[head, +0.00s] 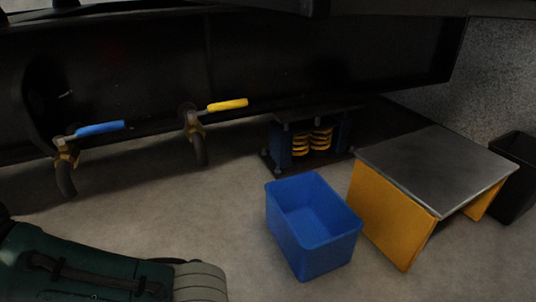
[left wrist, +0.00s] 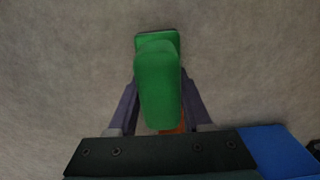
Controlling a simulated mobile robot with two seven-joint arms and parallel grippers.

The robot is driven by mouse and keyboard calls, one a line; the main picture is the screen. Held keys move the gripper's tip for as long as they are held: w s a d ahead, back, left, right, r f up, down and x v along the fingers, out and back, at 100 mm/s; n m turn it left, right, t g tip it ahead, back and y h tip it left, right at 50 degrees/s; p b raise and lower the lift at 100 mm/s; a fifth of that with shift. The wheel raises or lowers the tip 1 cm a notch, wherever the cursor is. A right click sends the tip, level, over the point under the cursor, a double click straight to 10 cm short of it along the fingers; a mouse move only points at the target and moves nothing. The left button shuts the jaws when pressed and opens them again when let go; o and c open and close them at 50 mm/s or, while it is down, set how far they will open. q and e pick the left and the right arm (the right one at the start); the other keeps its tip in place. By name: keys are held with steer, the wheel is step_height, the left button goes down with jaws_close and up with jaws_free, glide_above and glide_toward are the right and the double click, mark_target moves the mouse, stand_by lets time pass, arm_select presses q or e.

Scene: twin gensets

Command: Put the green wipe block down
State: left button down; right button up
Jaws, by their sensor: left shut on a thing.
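The green wipe block (left wrist: 158,85) is in the left wrist view, between the two fingers of my left gripper (left wrist: 160,105). The gripper is shut on it, and grey floor shows behind it. I cannot tell how high above the floor it is. A small orange patch shows at the near end of the block. Neither the block nor my left gripper shows in the head view; my right gripper is not in view.
A blue open bin (head: 312,226) stands on the floor beside a yellow-sided, grey-topped step (head: 436,168). A dark bin (head: 515,178) is at the far right. Valves with a blue handle (head: 100,128) and a yellow handle (head: 228,104) jut from the dark frame. Floor (head: 215,215) is clear left of the blue bin.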

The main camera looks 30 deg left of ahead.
arm_select(q)
step_height(320, 180, down, 3)
steer(key=shift+r+b, duration=0.1)
steer(key=shift+b, duration=0.65)
steer(key=shift+r, duration=0.15)
steer(key=shift+c, duration=1.7)
jaws_free()
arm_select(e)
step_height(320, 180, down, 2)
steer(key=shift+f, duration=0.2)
